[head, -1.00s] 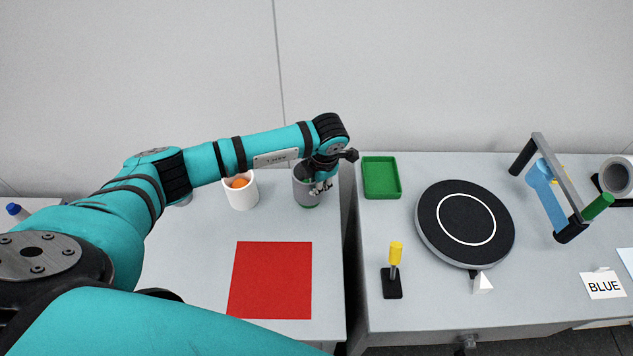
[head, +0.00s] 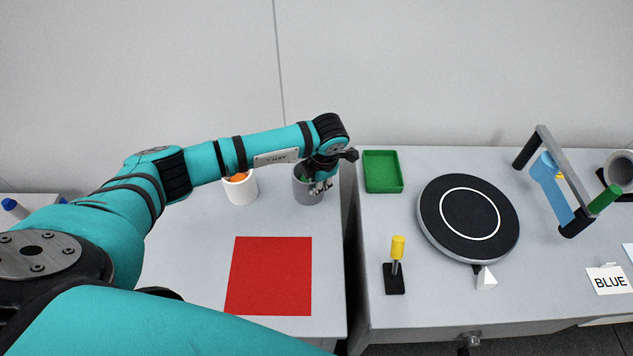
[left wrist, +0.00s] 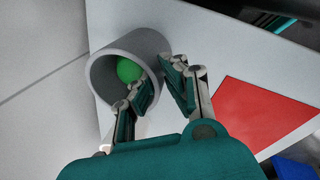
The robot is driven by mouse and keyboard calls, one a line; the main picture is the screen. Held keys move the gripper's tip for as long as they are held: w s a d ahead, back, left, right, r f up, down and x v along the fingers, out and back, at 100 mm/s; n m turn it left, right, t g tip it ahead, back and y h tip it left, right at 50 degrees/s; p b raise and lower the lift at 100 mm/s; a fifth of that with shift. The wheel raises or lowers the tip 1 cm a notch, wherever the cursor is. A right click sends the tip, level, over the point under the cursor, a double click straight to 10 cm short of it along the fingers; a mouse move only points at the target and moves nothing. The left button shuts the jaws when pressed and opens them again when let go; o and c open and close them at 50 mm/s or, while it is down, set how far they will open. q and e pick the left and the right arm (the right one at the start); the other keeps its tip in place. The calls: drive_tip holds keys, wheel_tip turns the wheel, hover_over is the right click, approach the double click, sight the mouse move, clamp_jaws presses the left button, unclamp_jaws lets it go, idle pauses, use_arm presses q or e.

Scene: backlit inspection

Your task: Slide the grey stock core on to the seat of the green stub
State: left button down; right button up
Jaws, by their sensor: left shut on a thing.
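The grey stock core (head: 303,192) stands upright near the right edge of the left table, and it also shows in the left wrist view (left wrist: 146,42). The rounded top of the green stub (left wrist: 129,69) shows inside the core's open end, so the core is around the stub. The stub's seat is hidden in both current views; no green shows below the core. My left gripper (head: 320,187) is shut on the core's wall, one finger inside the opening and one outside. My right gripper is not in view.
A white cup-like tube (head: 241,191) with orange inside stands to the left of the core. A red mat (head: 270,276) lies in front. A gap separates the right table, which bears a green tray (head: 383,188), a black turntable (head: 440,222) and a yellow-topped post (head: 398,247).

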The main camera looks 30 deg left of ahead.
use_arm(q)
drive_tip(key=c, duration=1.4)
unclamp_jaws()
drive_tip(key=v, duration=1.2)
